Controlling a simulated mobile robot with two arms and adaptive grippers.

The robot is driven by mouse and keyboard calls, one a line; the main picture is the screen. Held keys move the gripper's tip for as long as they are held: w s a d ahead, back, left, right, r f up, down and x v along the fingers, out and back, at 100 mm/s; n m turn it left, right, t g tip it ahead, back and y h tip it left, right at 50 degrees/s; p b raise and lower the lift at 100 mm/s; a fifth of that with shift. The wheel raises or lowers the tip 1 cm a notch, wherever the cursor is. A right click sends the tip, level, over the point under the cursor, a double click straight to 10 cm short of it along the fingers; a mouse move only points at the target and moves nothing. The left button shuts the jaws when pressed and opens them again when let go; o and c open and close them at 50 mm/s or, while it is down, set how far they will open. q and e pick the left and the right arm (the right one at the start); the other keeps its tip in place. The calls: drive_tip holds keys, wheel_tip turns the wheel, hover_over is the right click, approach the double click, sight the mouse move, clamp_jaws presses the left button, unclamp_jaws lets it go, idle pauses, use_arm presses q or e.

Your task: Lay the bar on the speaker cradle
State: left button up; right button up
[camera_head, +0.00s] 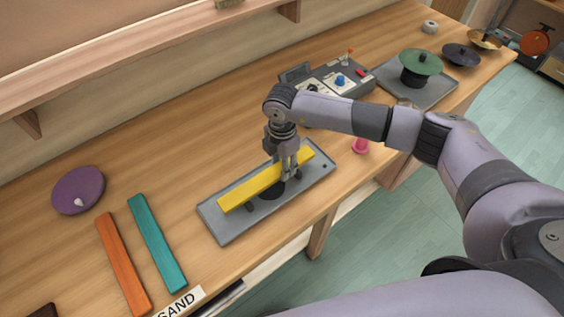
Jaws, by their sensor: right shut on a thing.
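A yellow bar (250,188) lies lengthwise over the grey speaker cradle (225,226), a flat tray with a dark round speaker in its middle. My right gripper (291,176) points down and is shut on the yellow bar towards its right end. The bar sits just above or on the cradle's supports; I cannot tell whether it touches them. The gripper hides part of the bar and the speaker. My left gripper is not in view.
An orange bar (122,264) and a teal bar (157,243) lie left of the cradle, near a purple disc (78,190). A pink object (360,146) stands to the right. A grey control box (338,84) and a green disc on a stand (420,62) are behind. A shelf (130,52) overhangs the back.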

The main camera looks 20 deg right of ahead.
drive_tip(key=shift+f+b, duration=0.45)
drive_tip(key=shift+f, duration=0.05)
drive_tip(key=o, duration=1.3)
drive_tip(key=shift+c, duration=0.2)
drive_tip(key=shift+r+p, duration=0.45)
drive_tip(key=shift+r, duration=0.1)
wheel_tip(320, 180, up, 12)
drive_tip(key=b, duration=0.4)
